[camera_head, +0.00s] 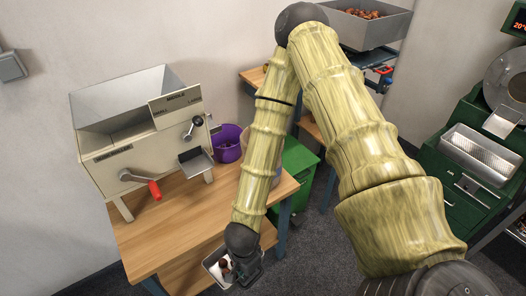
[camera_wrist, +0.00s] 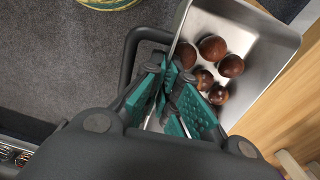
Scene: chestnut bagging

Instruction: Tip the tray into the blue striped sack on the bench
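The metal tray (camera_head: 209,264) is at the bottom of the head view, beside the front edge of the wooden bench (camera_head: 190,232), with dark chestnuts in it. In the wrist view the tray (camera_wrist: 268,48) holds several brown chestnuts (camera_wrist: 212,48) and looks roughly level. My gripper (camera_wrist: 177,100) has its teal-padded fingers close together at the tray's near wall and appears shut on it; the exact contact is partly hidden. In the head view my gripper (camera_head: 247,268) is small and dark at the tray's right side. I see no blue striped sack in either view.
A cream machine with a red-handled crank (camera_head: 140,150) stands on the bench. A chestnut-filled hopper (camera_head: 365,25) is at the back; a green machine (camera_head: 455,160) is at right. Grey floor lies between.

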